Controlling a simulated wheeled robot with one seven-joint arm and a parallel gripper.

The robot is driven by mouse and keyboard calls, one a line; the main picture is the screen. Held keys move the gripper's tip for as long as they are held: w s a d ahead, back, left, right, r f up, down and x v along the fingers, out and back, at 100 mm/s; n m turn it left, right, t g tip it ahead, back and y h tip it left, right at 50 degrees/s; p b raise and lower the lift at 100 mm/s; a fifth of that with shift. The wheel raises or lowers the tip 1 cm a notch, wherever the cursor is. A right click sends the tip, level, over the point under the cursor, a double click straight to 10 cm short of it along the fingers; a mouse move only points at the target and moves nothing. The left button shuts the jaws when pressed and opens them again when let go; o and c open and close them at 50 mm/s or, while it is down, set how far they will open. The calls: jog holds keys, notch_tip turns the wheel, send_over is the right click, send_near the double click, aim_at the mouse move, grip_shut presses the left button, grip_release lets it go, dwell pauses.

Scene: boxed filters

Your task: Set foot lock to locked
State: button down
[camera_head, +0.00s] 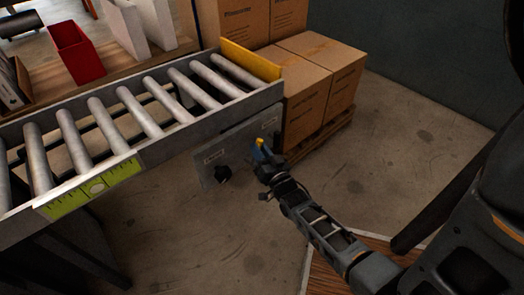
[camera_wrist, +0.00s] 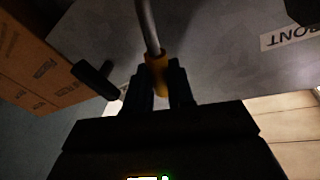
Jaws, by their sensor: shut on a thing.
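A grey panel (camera_head: 228,150) hangs below the roller conveyor in the head view. A lever (camera_wrist: 148,25) with a grey metal rod and a yellow grip (camera_wrist: 156,62) stands out in front of the panel in the wrist view. I take it for the foot lock, but no label on it is readable. My gripper (camera_head: 262,157) is at the panel's right part. In the wrist view its two dark fingers (camera_wrist: 160,85) are shut around the yellow grip, one on each side. The fingers hide the lower end of the grip.
A black knob (camera_head: 223,175) sits left on the panel. A black bar (camera_wrist: 95,78) juts out left of the lever in the wrist view. Cardboard boxes (camera_head: 325,60) on a pallet stand close behind at the right. The conveyor (camera_head: 185,118) is above; floor (camera_head: 385,150) to the right is clear.

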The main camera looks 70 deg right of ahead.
jog(key=shift+w+a+r+n+t+b, duration=0.15)
jog(key=shift+a+n, duration=0.25)
jog(key=shift+n, duration=0.45)
jog(key=shift+w+a+f+n+t+b, duration=0.1)
jog(key=shift+w+a+n+t+b, duration=0.2)
jog(key=shift+n, duration=0.5)
jog(key=shift+w+a+r+n+t+b, duration=0.1)
jog(key=shift+w+a+n, duration=0.1)
jog(key=shift+a+n, duration=0.45)
jog(key=shift+d+n, duration=0.15)
jog(key=shift+n, duration=0.15)
jog(key=c, duration=1)
grip_release()
jog(key=shift+o, duration=0.2)
jog(key=p+v, duration=0.1)
jog(key=v, duration=0.6)
jog(key=shift+s+a+p, duration=0.25)
jog(key=shift+p, duration=0.1)
